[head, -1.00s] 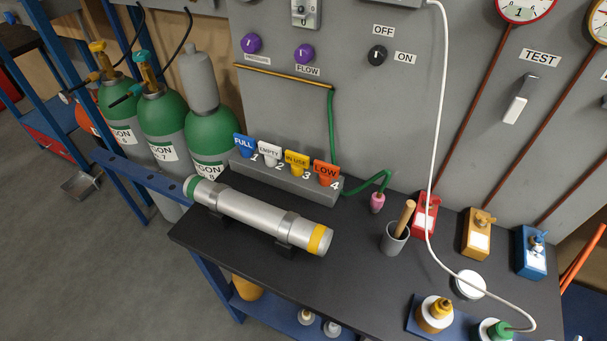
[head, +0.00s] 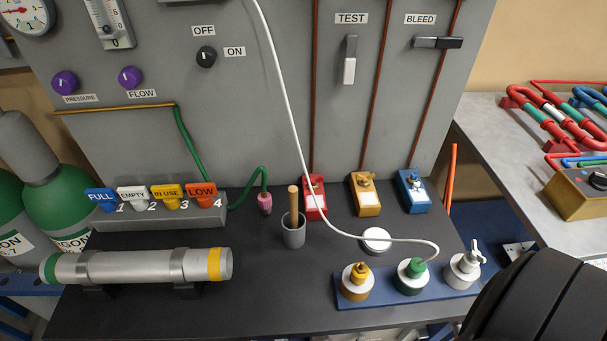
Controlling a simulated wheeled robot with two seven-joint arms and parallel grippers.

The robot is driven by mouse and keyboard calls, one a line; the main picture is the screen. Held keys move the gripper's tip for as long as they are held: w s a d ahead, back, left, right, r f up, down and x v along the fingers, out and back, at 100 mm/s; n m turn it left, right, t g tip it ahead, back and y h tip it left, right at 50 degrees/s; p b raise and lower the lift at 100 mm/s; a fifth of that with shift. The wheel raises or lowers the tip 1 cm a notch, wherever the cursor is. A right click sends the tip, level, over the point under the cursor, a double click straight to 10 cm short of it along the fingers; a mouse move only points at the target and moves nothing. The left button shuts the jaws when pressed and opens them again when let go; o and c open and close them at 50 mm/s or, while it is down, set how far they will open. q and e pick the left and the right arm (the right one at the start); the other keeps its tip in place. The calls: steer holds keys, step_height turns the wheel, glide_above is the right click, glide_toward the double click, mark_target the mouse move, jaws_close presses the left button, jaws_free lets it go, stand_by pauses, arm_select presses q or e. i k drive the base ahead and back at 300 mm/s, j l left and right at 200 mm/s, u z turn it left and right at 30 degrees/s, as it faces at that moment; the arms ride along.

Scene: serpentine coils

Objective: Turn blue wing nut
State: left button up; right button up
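The blue wing nut (head: 414,181) sits on top of a blue block (head: 414,198) with a white label, at the back right of the dark bench. A silvery fitting shows beside the nut; the nut's exact angle is too small to tell. A large dark rounded part, likely my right arm, fills the lower right corner. Neither of my grippers is in view.
A red block (head: 314,203) and an orange block (head: 365,196) stand left of the blue one. In front are a white disc (head: 376,240), a white cable (head: 293,125) and a blue rack (head: 401,288) with capped fittings. A grey cup (head: 293,234) holds a wooden stick.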

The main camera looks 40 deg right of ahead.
mark_target(414, 176)
steer(key=z, duration=1.15)
